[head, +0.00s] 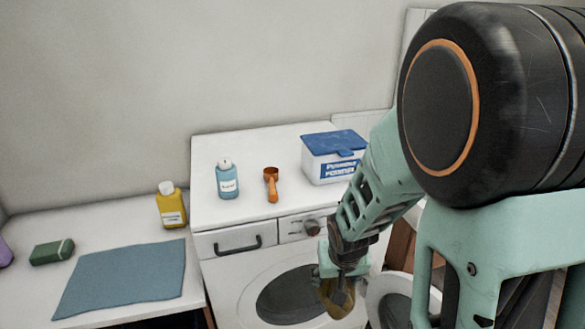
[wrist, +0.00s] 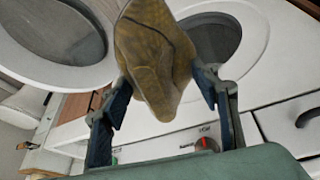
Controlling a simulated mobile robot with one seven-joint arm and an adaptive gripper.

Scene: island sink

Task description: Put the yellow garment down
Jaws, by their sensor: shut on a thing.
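The yellow garment (wrist: 155,60) is a bunched, mustard-coloured cloth in the wrist view. It hangs between the two fingers of my gripper (wrist: 160,95), which is shut on it. In the head view the garment (head: 338,298) shows small below my gripper (head: 340,268), in front of the washing machine (head: 240,285). The garment appears clear of any surface. My arm hides part of the machine's right side.
A round white door (head: 395,292) stands open right of the machine. On its top are a blue bottle (head: 228,180), an orange scoop (head: 271,184) and a powder box (head: 330,158). The left counter holds a blue cloth (head: 125,277), a yellow bottle (head: 171,206) and a green block (head: 52,252).

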